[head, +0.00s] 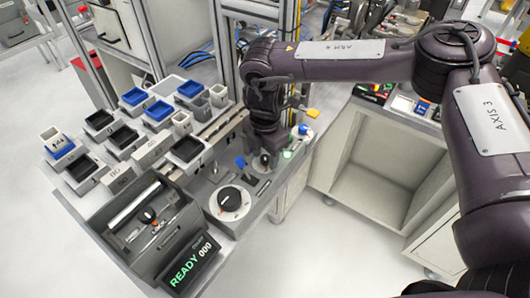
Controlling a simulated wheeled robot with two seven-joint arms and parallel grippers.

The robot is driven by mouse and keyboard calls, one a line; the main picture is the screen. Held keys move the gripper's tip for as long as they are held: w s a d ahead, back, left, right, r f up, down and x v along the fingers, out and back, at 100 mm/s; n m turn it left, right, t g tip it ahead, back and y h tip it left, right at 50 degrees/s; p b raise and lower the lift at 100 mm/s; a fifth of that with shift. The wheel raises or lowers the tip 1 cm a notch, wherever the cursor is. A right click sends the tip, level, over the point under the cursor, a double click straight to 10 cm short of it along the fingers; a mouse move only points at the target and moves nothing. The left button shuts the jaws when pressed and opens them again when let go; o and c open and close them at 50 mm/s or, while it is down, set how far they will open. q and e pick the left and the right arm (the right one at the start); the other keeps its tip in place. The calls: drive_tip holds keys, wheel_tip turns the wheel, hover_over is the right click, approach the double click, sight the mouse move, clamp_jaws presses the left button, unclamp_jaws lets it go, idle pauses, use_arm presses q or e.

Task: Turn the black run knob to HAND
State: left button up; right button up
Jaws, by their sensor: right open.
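My right gripper (265,146) points down over the right end of the grey control panel (200,182). It is open, close above a small black knob (264,160) with a light mark. I cannot tell whether the fingers touch or straddle this knob. A larger black knob (229,198) on a round white dial sits on the panel to the lower left. No HAND label is readable, so I cannot tell which one is the run knob. My left gripper is not in view.
A display (190,265) reads READY 000. Several bins (131,97) stand behind. An open-fronted cabinet (375,165) is at the right.

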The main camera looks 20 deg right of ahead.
clamp_jaws()
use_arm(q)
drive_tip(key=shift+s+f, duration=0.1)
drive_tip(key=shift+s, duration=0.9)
use_arm(e)
drive_tip(key=shift+n, duration=0.3)
drive_tip(key=n, duration=0.2)
drive_tip(key=shift+n, duration=0.3)
drive_tip(key=n, duration=1)
drive_tip(key=shift+r+n, duration=0.1)
drive_tip(key=shift+n, duration=0.3)
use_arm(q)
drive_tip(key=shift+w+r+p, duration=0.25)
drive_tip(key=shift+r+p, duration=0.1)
use_arm(e)
drive_tip(key=shift+w+n, duration=0.1)
drive_tip(key=shift+n, duration=1.8)
